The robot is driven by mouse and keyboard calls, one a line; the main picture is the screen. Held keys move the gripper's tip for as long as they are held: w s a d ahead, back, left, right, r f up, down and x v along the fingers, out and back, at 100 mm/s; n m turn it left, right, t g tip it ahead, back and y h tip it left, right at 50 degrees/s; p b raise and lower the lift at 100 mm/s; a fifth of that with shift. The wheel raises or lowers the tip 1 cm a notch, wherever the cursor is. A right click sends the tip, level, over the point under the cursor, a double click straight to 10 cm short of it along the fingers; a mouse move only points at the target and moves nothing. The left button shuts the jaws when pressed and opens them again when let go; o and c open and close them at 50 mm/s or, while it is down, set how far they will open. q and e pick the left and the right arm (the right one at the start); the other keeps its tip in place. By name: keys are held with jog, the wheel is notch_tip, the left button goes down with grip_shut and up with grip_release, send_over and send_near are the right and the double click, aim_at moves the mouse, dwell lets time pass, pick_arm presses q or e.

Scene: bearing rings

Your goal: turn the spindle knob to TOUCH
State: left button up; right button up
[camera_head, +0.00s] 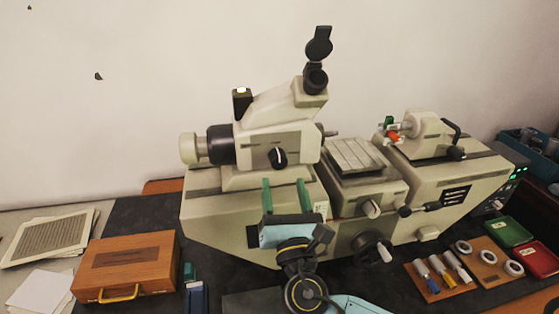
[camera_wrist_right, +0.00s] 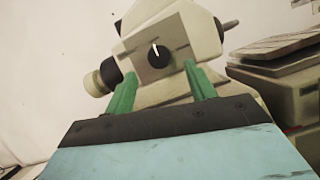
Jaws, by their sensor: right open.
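The spindle knob (camera_head: 278,158) is a round black knob with a white pointer line, on the front of the beige spindle head (camera_head: 258,137). It also shows in the right wrist view (camera_wrist_right: 158,55), its line pointing roughly straight up there. Any lettering around it is too small to read. My right gripper (camera_head: 285,182) is open, its two green fingers pointing up below the knob and apart from it. In the right wrist view the fingers (camera_wrist_right: 158,78) stand to either side of the knob, with nothing between them.
The measuring machine has a ribbed stage (camera_head: 356,157) and a tailstock (camera_head: 422,132) to the right. A wooden case (camera_head: 126,264) stands at front left. A wooden board (camera_head: 455,270) with rings and small tools lies at front right, beside red and green trays (camera_head: 508,231).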

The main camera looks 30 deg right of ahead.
aim_at(280, 166)
jog(key=p+x, duration=0.1)
jog(key=x, duration=0.3)
jog(key=shift+w+d+r, duration=0.1)
jog(key=shift+w+r, duration=0.05)
jog(key=shift+w, duration=0.1)
jog(key=shift+w+d+r, duration=0.1)
jog(key=shift+w+d, duration=0.05)
jog(key=shift+w, duration=0.35)
jog(key=shift+c, duration=0.5)
jog(key=c, duration=0.9)
pick_arm(q)
jog(key=shift+w+r, duration=0.7)
jog(key=shift+w, duration=0.3)
pick_arm(e)
jog(key=shift+o, duration=0.2)
